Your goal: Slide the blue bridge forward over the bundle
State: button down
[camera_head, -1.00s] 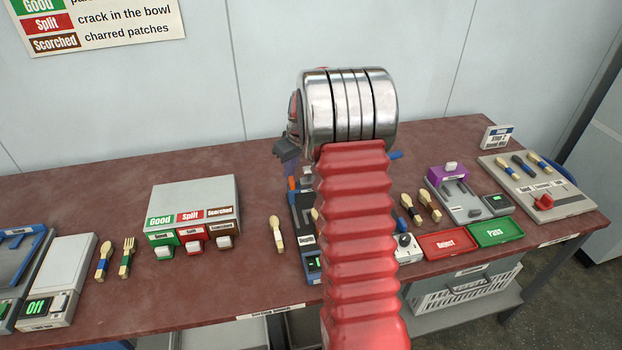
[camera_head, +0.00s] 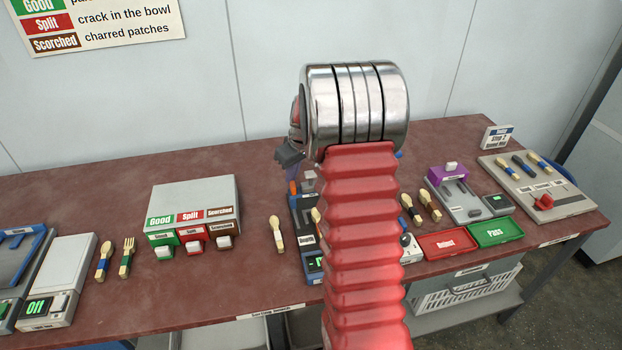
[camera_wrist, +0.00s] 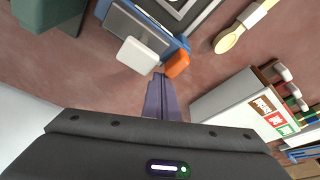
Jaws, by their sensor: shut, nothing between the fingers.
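A blue part (camera_wrist: 172,38) with a dark grey panel, a white block (camera_wrist: 138,57) and an orange block (camera_wrist: 178,64) shows in the wrist view. It is part of the station in the middle of the bench, which my arm partly covers in the head view (camera_head: 306,225). I cannot tell which blue part is the bridge, and no bundle is clearly visible. My gripper (camera_wrist: 160,76) is shut and empty. Its purple fingers appear close to the orange and white blocks in the wrist view; contact cannot be told. The head view mostly hides the fingers behind my arm.
A grey sorting box (camera_head: 194,202) stands left of the station, with a loose wooden spoon (camera_head: 277,235) between them. Red (camera_head: 447,243) and green (camera_head: 496,231) trays and a purple device (camera_head: 447,174) lie to the right. The bench surface behind the sorting box is clear.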

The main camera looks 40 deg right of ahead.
aim_at(294, 189)
jog(key=shift+s+a, duration=0.3)
jog(key=shift+s, duration=0.25)
jog(key=shift+s+a, duration=0.3)
jog(key=shift+s, duration=0.35)
jog(key=shift+s+a, duration=0.3)
jog(key=shift+s, duration=0.3)
jog(key=shift+s+a, duration=0.3)
jog(key=shift+s, duration=0.35)
jog(key=shift+s+a, duration=0.3)
jog(key=shift+s, duration=0.35)
jog(key=shift+w+d, duration=0.1)
jog(key=shift+w, duration=0.1)
jog(key=shift+w+d, duration=0.15)
jog(key=shift+w, duration=0.25)
jog(key=shift+r, duration=0.1)
